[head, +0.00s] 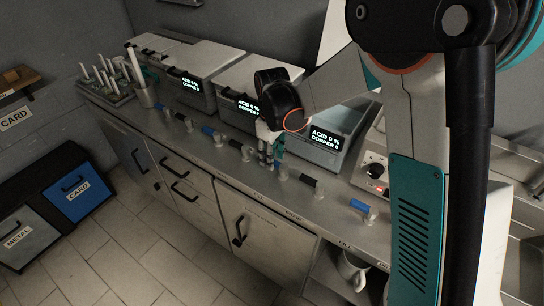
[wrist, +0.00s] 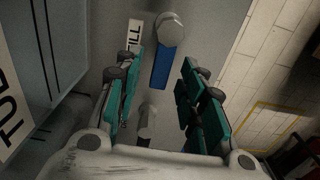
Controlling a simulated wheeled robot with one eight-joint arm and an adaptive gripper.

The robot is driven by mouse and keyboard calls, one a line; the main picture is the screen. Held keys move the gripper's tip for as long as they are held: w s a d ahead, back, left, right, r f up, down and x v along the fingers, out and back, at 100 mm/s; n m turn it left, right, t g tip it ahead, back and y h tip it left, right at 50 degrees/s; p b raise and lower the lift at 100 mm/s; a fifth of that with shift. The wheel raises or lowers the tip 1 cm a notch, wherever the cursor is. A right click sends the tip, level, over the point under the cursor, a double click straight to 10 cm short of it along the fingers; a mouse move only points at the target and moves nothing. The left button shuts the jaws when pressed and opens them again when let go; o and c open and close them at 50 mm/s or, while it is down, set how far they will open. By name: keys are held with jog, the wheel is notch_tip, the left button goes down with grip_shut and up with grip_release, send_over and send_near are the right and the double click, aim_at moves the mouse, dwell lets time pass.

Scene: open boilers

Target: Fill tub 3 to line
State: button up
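Grey tubs line the back of the counter. The right one (head: 318,148) has a lit display reading ACID 0 %, COPPER 0. The middle tub (head: 262,75) and left tub (head: 205,65) have similar displays, and part of the middle tub is behind my arm. I cannot read which is tub 3; a label starting "TU" (wrist: 12,115) is cut off in the wrist view. My gripper (head: 272,158) is low over the counter's front, fingers down. In the wrist view it is open (wrist: 162,70), with a blue valve handle (wrist: 161,68) between the fingers, apparently untouched. A FILL label (wrist: 134,36) lies beside it.
Black-handled (head: 312,186) and blue-handled valves (head: 364,207) alternate along the counter edge. A control box with a knob (head: 375,172) stands at right. A rack of tubes (head: 105,88) stands far left.

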notch_tip(320, 180, up, 11)
dwell(0.4)
dwell(0.7)
jog(key=shift+r, duration=0.15)
jog(key=s+d+r+m+t, duration=0.2)
jog(key=s+d+r, duration=0.2)
jog(key=s, duration=0.2)
jog(key=s+d+r+m+t, duration=0.1)
jog(key=s+d+r+m, duration=0.25)
jog(key=s+d, duration=0.2)
jog(key=s+d+f+m+t, duration=0.1)
jog(key=s+d+m+t, duration=0.1)
jog(key=s, duration=0.4)
jog(key=s+d+f+m+t+b, duration=0.1)
jog(key=s+d+m+t, duration=0.1)
jog(key=s, duration=0.3)
jog(key=shift+s+d+f+m, duration=0.35)
jog(key=shift+d, duration=0.55)
jog(key=shift+c, duration=0.4)
